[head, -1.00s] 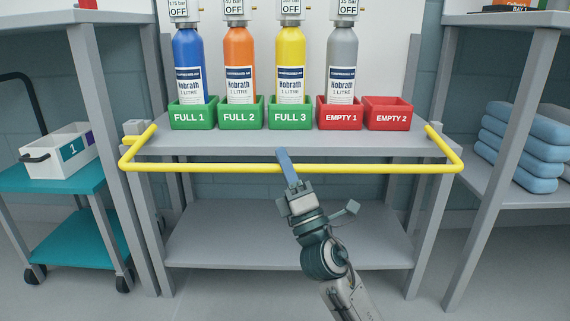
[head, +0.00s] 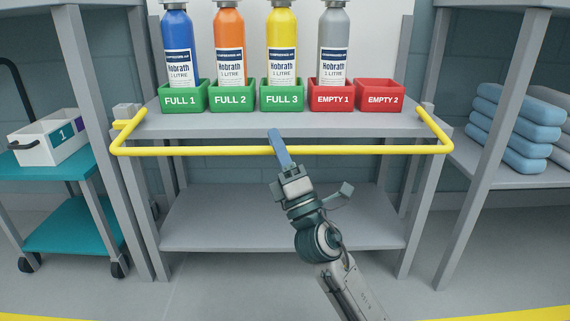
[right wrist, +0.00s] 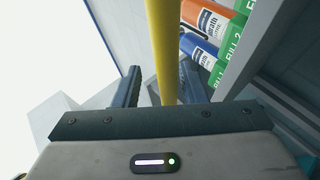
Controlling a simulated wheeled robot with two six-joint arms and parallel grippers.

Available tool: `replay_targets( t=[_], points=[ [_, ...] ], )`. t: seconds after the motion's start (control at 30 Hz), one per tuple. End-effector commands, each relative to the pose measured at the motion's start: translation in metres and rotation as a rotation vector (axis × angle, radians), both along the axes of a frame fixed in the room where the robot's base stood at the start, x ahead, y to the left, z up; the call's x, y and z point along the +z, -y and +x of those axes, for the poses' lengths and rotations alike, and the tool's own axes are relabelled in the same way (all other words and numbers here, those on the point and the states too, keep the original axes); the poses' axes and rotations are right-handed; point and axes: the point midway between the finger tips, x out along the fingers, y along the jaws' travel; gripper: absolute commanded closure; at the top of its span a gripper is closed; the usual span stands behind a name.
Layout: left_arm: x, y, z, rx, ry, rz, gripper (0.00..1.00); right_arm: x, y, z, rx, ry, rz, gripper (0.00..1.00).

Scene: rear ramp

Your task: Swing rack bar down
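The yellow rack bar (head: 350,150) runs across the front of the grey shelf, a little out from its front edge. Its side arms run back to both ends of the shelf. In the right wrist view the bar (right wrist: 163,50) passes between the two open fingers, with a gap to the left finger. Contact with the right finger cannot be told. My left gripper is not in view.
Bottles stand in green and red holders (head: 282,95) on the shelf (head: 300,123) behind the bar; the red EMPTY 2 holder (head: 380,95) has none. A teal cart (head: 75,225) stands left. Folded blue items (head: 515,125) lie on the right shelf. The lower shelf (head: 280,215) is bare.

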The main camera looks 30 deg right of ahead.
Motion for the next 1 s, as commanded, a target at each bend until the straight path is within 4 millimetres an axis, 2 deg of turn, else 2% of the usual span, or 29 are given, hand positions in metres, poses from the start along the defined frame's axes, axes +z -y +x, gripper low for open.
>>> replay_targets(
  t=[0.17, 0.37, 0.7, 1.0],
  points=[
    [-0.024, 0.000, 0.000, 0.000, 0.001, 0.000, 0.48, -0.029, 0.000, -0.020, -0.001, -0.003, -0.004, 0.62],
    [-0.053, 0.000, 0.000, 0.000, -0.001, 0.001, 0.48, -0.064, 0.001, -0.054, 0.001, -0.002, -0.004, 0.62],
    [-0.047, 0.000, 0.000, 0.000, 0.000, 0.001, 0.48, -0.073, 0.001, -0.071, 0.001, 0.000, -0.001, 0.62],
    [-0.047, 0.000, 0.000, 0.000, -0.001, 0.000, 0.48, -0.074, 0.001, -0.073, 0.001, 0.002, 0.000, 0.62]
  ],
)
